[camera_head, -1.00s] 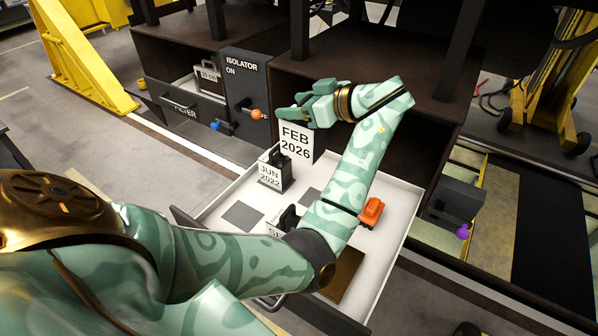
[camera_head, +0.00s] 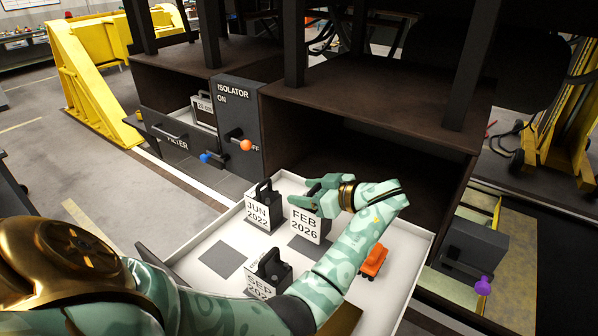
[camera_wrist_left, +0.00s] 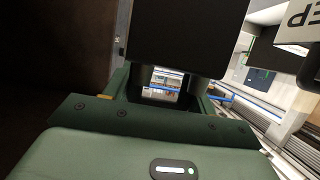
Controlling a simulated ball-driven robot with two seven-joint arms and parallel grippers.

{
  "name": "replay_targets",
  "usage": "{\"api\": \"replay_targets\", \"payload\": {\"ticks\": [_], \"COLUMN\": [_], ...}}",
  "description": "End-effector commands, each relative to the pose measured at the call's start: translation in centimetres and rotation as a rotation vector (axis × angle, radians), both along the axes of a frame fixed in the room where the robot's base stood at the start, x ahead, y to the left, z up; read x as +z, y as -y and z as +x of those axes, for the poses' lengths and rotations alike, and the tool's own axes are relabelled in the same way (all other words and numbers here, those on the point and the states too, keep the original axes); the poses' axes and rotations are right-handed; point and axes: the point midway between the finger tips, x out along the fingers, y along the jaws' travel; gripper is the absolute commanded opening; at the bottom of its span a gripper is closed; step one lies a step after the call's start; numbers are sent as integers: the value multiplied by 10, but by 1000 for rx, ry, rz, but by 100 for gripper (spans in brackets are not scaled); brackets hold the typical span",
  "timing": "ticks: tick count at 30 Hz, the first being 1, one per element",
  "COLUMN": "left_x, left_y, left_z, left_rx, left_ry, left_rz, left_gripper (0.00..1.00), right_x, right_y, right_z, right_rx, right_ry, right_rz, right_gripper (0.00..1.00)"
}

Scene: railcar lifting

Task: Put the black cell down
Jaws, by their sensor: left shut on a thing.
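The black cell labelled FEB 2026 (camera_head: 305,228) hangs from my left gripper (camera_head: 326,199) over the white drawer (camera_head: 196,262). The gripper is shut on its top, and the hand hides the handle. The cell is roughly upright, beside the JUN 2022 cell (camera_head: 263,210); I cannot tell whether it touches the drawer floor. In the left wrist view, its dark body (camera_wrist_left: 187,38) fills the upper middle, by the fingers. The SEP cell (camera_head: 266,276) stands nearer, partly behind my arm. My right gripper is not in view.
Dark square pads (camera_head: 222,258) mark the drawer floor; one lies bare left of the held cell. An orange block (camera_head: 373,262) sits at right in the drawer. Behind stand the isolator panel (camera_head: 236,120) with its orange-knobbed lever and the filter drawer (camera_head: 172,140).

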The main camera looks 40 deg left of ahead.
Motion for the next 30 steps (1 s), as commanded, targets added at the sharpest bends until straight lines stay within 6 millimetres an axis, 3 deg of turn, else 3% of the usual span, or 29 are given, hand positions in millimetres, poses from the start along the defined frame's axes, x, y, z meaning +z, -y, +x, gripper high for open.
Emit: {"api": "replay_targets", "payload": {"ticks": [13,25,26,28,30], "left_x": [-46,-52,-55,-54,-54], "left_y": [-1,0,0,0,0], "left_z": [1,1,0,0,0], "left_rx": [1,0,0,0,0], "left_ry": [1,4,0,0,0], "left_rz": [7,5,1,1,1], "left_gripper": [0,0,59,78,78], "right_x": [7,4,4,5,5], "right_y": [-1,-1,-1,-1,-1], "right_z": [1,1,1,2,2], "right_rx": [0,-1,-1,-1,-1], "right_ry": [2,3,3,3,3], "right_rz": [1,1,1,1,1], "right_gripper": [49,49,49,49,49]}}
